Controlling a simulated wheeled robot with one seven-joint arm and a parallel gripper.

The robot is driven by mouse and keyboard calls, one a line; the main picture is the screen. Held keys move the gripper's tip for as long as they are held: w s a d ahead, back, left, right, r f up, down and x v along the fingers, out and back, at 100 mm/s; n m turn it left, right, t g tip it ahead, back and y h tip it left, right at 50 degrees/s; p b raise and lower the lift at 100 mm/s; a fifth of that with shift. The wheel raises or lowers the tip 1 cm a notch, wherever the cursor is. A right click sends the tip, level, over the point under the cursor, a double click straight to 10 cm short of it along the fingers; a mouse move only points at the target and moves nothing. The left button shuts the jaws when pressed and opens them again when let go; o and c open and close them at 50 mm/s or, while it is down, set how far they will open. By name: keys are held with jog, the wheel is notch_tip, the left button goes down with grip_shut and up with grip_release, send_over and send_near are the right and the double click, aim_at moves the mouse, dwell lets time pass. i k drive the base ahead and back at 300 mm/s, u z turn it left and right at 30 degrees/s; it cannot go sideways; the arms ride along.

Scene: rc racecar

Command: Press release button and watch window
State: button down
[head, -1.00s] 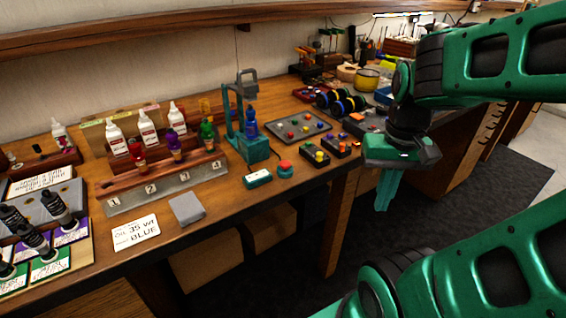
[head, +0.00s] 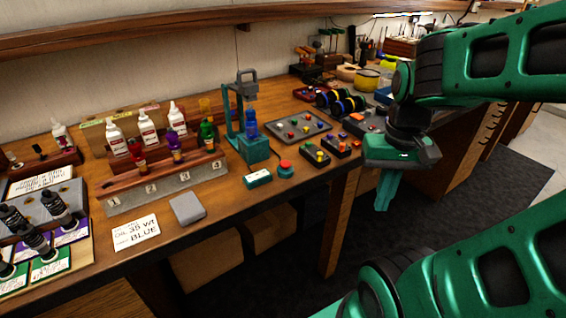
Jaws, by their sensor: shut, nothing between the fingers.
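A red round button on a teal base (head: 285,168) sits near the front edge of the wooden bench. Left of it is a small teal box with a pale window face (head: 258,178). Behind them stands a teal press-like stand (head: 246,120) with a blue bottle (head: 251,126) upright on its base. My gripper (head: 384,190) hangs pointing down in front of the bench edge, to the right of the button and apart from it. Its teal fingers are together, with nothing between them.
A numbered rack (head: 170,182) holds red, purple and green bottles. A grey block (head: 187,208) and a card reading "OIL 35 WT BLUE" (head: 136,232) lie at the front. Small button boxes (head: 316,155) and a tray (head: 299,127) are right of the stand.

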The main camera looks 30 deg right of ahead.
aim_at(285, 164)
jog(key=k, duration=1.35)
jog(key=u, duration=0.7)
jog(key=i, duration=1)
jog(key=z, duration=0.05)
